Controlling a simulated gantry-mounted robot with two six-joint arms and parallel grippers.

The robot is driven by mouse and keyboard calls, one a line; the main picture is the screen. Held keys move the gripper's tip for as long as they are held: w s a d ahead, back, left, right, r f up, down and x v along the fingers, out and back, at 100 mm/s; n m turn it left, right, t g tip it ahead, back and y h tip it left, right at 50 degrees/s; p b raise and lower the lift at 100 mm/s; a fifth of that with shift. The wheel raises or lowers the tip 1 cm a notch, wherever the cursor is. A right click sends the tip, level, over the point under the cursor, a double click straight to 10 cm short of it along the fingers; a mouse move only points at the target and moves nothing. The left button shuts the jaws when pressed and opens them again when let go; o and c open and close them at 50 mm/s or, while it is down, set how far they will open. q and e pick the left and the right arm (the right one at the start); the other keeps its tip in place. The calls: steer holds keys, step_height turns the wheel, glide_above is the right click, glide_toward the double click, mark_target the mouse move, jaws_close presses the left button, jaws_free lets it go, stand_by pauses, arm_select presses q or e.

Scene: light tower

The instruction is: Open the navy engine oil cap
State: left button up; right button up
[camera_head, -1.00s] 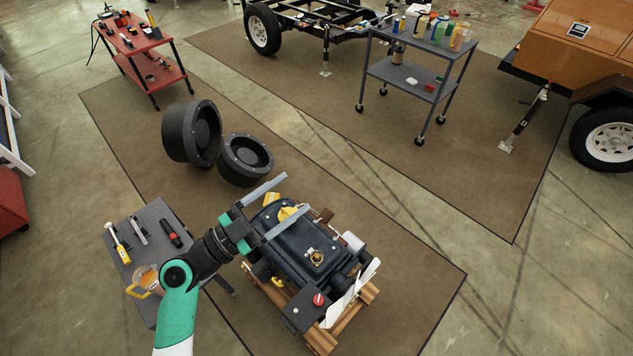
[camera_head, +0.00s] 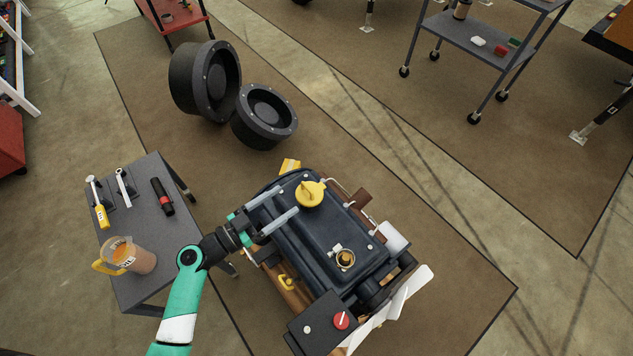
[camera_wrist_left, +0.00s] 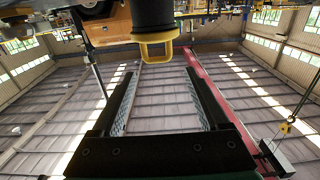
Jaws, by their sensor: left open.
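The navy engine (camera_head: 318,240) sits on a wooden pallet in the head view. Its yellow oil cap (camera_head: 310,194) is seated on the top at the far end. A brass-coloured fitting (camera_head: 345,259) is nearer the front. My left gripper (camera_head: 289,200) is open and empty over the engine's left side, its fingertips pointing at the cap and just short of it. In the upside-down left wrist view, the cap's yellow loop handle (camera_wrist_left: 155,47) and dark neck (camera_wrist_left: 153,15) show beyond the open fingers, between them sideways. My right gripper is not in view.
A grey side table (camera_head: 150,225) at left holds a jug of amber liquid (camera_head: 130,255) and several tools. Two black wheel-like drums (camera_head: 265,115) lie behind the engine. A grey cart (camera_head: 480,45) stands at the upper right. The mat right of the engine is clear.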

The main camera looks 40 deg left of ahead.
mark_target(316, 187)
arm_select(q)
steer(key=w, duration=0.3)
steer(key=w+d, duration=0.1)
steer(key=w, duration=0.3)
steer(key=w+d+b, duration=0.1)
steer(key=w, duration=0.3)
steer(key=shift+w, duration=0.1)
jaws_close()
